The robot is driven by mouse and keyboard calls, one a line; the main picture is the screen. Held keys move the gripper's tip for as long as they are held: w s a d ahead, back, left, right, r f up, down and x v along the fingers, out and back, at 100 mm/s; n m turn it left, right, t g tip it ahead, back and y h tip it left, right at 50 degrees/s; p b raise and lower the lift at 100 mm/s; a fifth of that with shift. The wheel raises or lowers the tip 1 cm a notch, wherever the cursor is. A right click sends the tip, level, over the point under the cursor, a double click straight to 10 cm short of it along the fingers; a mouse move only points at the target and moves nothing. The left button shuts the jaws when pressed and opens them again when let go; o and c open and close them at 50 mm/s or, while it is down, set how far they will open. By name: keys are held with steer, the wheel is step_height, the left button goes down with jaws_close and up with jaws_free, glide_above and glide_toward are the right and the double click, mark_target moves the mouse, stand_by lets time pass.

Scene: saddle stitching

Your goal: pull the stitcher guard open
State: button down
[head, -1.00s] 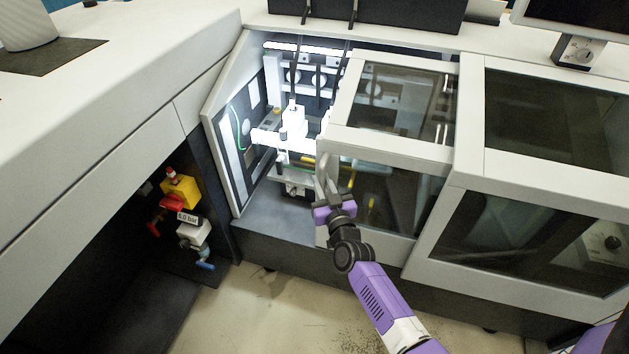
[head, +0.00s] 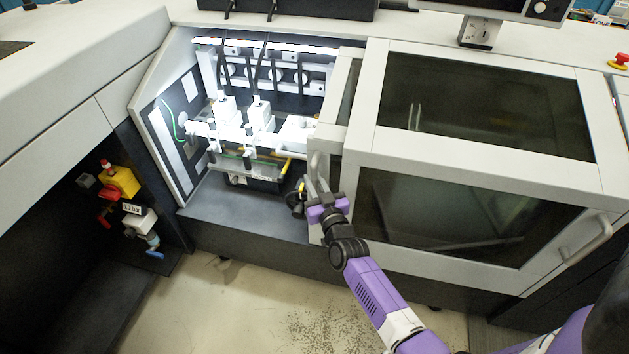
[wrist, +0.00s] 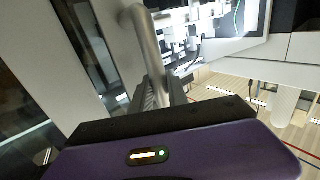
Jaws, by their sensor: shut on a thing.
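The stitcher guard (head: 328,138) is a white-framed sliding panel with dark windows. It is slid far to the right, and most of it is hidden behind the neighbouring guard. The stitcher bay to its left is wide open. My gripper (head: 320,197) is shut on the guard's upright handle (head: 315,165) at the guard's left edge. In the wrist view the grey bar of the handle (wrist: 148,45) runs down between the fingers of my gripper (wrist: 160,93).
The lit bay shows white stitching heads (head: 262,115). The fixed-looking neighbouring guard (head: 368,110) has its own handle (head: 590,240) at right. A yellow and red air valve unit (head: 120,182) sits in the dark recess at left. The floor (head: 235,300) in front is clear.

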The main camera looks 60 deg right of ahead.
steer(key=shift+s+f, duration=0.1)
steer(key=shift+s, duration=0.1)
steer(key=c, duration=1.3)
jaws_free()
steer(key=v, duration=0.7)
steer(key=shift+s+a, duration=0.25)
